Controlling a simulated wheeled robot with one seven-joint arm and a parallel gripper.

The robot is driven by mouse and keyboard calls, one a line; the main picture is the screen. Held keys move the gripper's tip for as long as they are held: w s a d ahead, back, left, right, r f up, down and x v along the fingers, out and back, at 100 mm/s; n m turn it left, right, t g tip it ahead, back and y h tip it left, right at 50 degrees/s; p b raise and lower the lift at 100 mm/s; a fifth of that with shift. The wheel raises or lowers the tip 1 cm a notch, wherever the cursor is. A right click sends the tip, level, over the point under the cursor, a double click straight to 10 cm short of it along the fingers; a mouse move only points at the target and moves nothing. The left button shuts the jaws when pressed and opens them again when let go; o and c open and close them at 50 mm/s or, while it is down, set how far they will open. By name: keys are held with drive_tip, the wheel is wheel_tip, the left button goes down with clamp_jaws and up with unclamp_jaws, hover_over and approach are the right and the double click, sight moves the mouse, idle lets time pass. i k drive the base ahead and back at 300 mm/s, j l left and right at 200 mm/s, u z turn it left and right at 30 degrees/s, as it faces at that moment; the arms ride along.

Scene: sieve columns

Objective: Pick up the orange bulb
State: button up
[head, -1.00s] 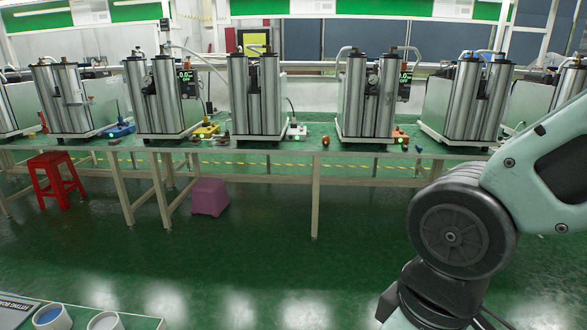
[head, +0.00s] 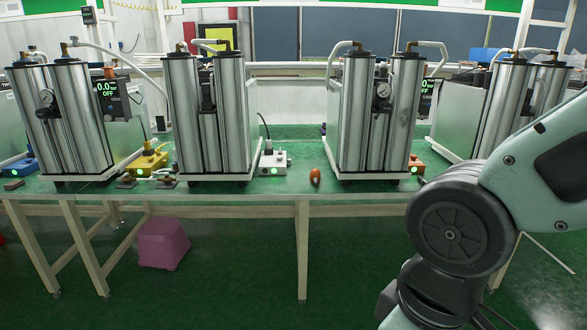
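A small orange bulb (head: 315,176) stands near the front edge of the green-topped bench (head: 270,187), in the head view. It is in the gap between two middle pairs of steel columns, just left of the right pair's base. My arm fills the right side of the view, well to the right of the bulb and nearer to me. My gripper is outside the frame, so what it holds cannot be seen.
Steel sieve columns (head: 205,115) stand left of the bulb and more columns (head: 375,115) stand right of it. A white box (head: 273,160) and a yellow box (head: 146,162) sit on the bench. The green floor in front is clear.

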sight(314, 176)
drive_tip(key=i+l, duration=0.1)
drive_tip(key=i, duration=0.8)
drive_tip(key=i+l+z, duration=0.1)
drive_tip(key=i, duration=0.8)
drive_tip(key=i+l+u, duration=0.3)
drive_tip(key=i, duration=0.2)
drive_tip(key=i+l+u, duration=0.3)
drive_tip(key=i+l, duration=0.1)
drive_tip(key=i, duration=0.1)
